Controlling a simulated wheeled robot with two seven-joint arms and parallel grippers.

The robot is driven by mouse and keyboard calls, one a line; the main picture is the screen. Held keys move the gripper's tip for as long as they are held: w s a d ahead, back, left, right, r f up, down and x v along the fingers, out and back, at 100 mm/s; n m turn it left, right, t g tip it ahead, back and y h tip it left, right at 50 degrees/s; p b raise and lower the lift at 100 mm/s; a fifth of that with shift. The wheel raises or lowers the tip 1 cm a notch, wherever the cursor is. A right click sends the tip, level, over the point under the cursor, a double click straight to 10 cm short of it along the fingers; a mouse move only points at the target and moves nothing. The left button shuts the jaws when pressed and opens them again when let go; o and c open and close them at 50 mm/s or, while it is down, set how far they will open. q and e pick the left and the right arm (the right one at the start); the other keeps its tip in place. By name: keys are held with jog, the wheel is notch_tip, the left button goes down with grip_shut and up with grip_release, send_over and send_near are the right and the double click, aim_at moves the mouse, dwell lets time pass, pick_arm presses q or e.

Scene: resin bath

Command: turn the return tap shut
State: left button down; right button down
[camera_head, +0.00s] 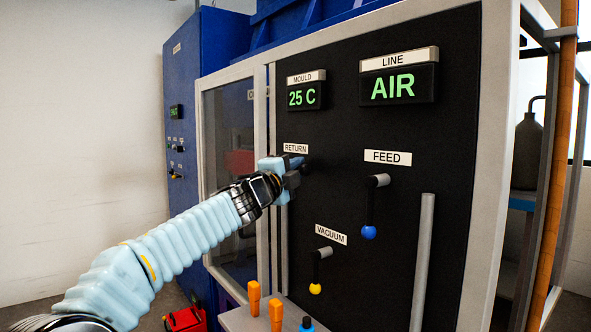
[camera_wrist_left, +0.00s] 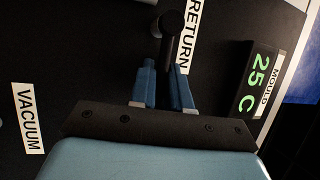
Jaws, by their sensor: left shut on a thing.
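The return tap (camera_head: 306,163) is on the black panel, just under its RETURN label, in the head view. My left gripper (camera_head: 290,176) is at this tap and covers most of it. In the left wrist view the dark round end of the tap (camera_wrist_left: 172,22) shows just beyond the fingers. The two blue fingers of my left gripper (camera_wrist_left: 164,85) are shut on the tap's dark handle. The far part of the handle is hidden between the fingers, so its exact angle is hard to tell. My right gripper is not in view.
The feed tap (camera_head: 370,205), with a blue knob, and the vacuum tap (camera_head: 318,270), with a yellow knob, hang down. A grey vertical bar (camera_head: 422,265) stands right of them. Orange pegs (camera_head: 254,298) stand on a ledge below. The MOULD display (camera_head: 303,97) reads 25 C; LINE reads AIR.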

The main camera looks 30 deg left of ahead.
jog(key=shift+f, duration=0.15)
